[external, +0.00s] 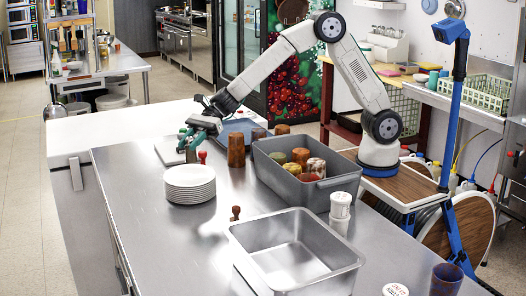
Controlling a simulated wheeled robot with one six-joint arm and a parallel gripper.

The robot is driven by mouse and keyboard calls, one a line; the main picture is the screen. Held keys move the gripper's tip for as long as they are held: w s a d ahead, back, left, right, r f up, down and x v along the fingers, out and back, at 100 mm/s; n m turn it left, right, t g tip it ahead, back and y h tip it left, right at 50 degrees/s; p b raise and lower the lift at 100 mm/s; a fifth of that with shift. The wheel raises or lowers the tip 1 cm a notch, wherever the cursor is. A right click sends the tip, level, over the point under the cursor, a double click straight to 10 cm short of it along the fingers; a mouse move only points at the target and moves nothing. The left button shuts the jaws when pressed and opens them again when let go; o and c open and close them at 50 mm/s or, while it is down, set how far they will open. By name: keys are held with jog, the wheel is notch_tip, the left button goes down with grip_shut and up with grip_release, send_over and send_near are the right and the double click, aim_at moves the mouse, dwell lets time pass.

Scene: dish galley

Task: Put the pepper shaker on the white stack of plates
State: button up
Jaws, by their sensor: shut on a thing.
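The white stack of plates (190,184) stands on the steel counter, left of the grey bin. My gripper (193,143) is above and just behind the stack, pointing down. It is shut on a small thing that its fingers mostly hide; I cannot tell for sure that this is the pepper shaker. A small red knob-shaped thing (202,157) shows right below the gripper, at the back edge of the plates; I cannot tell whether it is held or stands behind them. A small brown-red knob-topped thing (236,212) stands on the counter in front of the plates.
A grey bin (320,193) with several cups stands right of the plates. A brown cup (236,150) stands behind them, near a blue-grey tray (238,127). A steel basin (290,262) is in front, with white stacked cups (340,208) beside it. The counter left of the plates is clear.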

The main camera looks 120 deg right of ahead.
aim_at(188, 153)
jog(key=shift+w+f, duration=0.1)
jog(key=shift+w, duration=0.5)
jog(key=shift+s+f, duration=0.1)
jog(key=shift+f, duration=1.55)
jog(key=shift+f, duration=0.2)
jog(key=o, duration=1)
jog(key=shift+r, duration=0.15)
